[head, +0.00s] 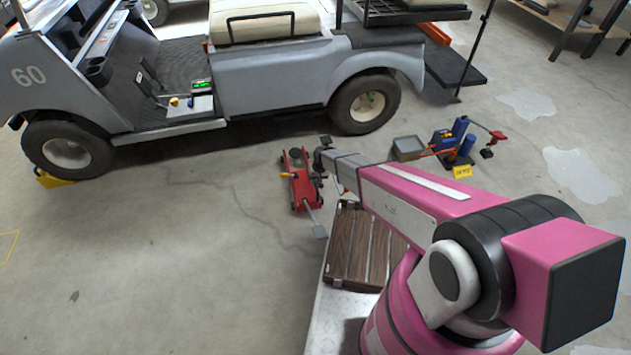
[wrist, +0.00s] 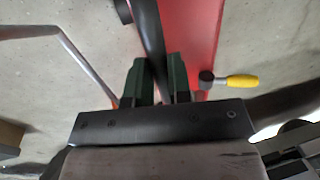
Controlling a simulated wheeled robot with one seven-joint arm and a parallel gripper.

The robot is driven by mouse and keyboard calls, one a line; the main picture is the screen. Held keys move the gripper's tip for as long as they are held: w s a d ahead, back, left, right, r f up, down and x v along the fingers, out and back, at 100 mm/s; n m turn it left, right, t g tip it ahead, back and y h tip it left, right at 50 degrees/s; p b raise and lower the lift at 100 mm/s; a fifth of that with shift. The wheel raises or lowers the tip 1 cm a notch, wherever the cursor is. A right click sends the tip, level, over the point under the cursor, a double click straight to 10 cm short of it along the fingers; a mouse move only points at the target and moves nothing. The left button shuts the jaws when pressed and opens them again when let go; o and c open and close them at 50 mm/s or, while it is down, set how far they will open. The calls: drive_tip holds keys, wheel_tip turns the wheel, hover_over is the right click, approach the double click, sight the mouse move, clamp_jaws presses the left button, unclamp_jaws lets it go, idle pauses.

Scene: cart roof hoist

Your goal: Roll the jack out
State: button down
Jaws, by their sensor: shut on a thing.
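The red floor jack (head: 302,192) sits on the concrete just in front of the golf cart (head: 270,75), left of its rear wheel (head: 365,103). A grey pad shows at the jack's near end. In the wrist view the jack's red body (wrist: 200,30) runs behind the fingers. My gripper (wrist: 158,78) has green fingertips, shut on a black bar (wrist: 148,35) beside the red body. A small lever with a yellow grip (wrist: 240,82) sticks out to the right. In the head view my forearm reaches over the jack's right side and the fingers are hard to make out.
A blue stand (head: 460,140) with a yellow tag and a grey tray (head: 408,148) stand right of the jack. A yellow chock (head: 52,180) lies by the cart's front wheel. The floor left of the jack is clear. A slatted wooden deck (head: 352,243) is nearest me.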

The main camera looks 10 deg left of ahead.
drive_tip(key=c, duration=1.1)
unclamp_jaws()
drive_tip(key=shift+s+d, duration=0.15)
drive_tip(key=shift+s, duration=0.15)
drive_tip(key=shift+o, duration=0.2)
drive_tip(key=shift+r, duration=0.1)
wheel_tip(320, 180, up, 10)
drive_tip(key=w+d, duration=0.1)
drive_tip(key=d, duration=0.1)
drive_tip(key=shift+r, duration=0.25)
